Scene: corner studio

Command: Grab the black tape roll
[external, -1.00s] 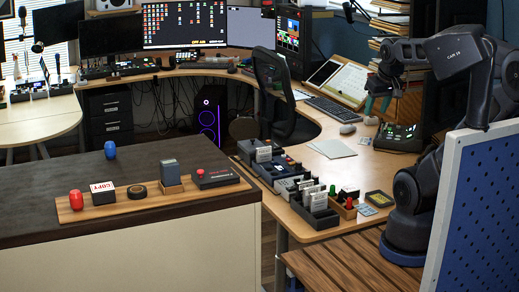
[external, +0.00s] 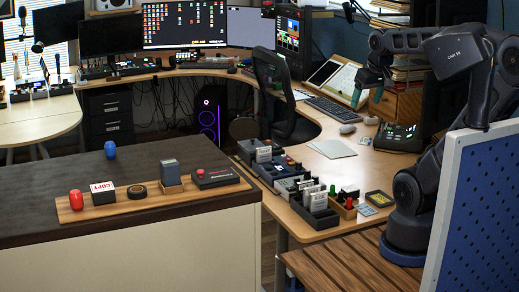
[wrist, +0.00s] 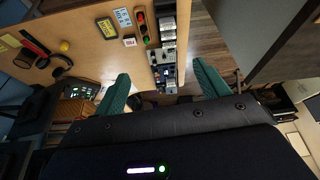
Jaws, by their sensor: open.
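A small dark ring-shaped roll (external: 138,190), which looks like the black tape roll, lies on the wooden board at the left of the dark counter, between the white COPY block and a grey device on a wooden stand. I cannot make it out in the wrist view. My gripper (external: 359,92) is raised over the far desk, well to the right of the roll. In the wrist view its teal fingers (wrist: 164,85) are spread apart with nothing between them.
The wooden board (external: 100,212) also holds a red cylinder (external: 76,199), the COPY block (external: 102,193) and a black box with a red button (external: 213,178). A blue cylinder (external: 110,149) stands behind. Desk organisers (external: 290,185) and a chair (external: 277,90) lie between my arm and the counter.

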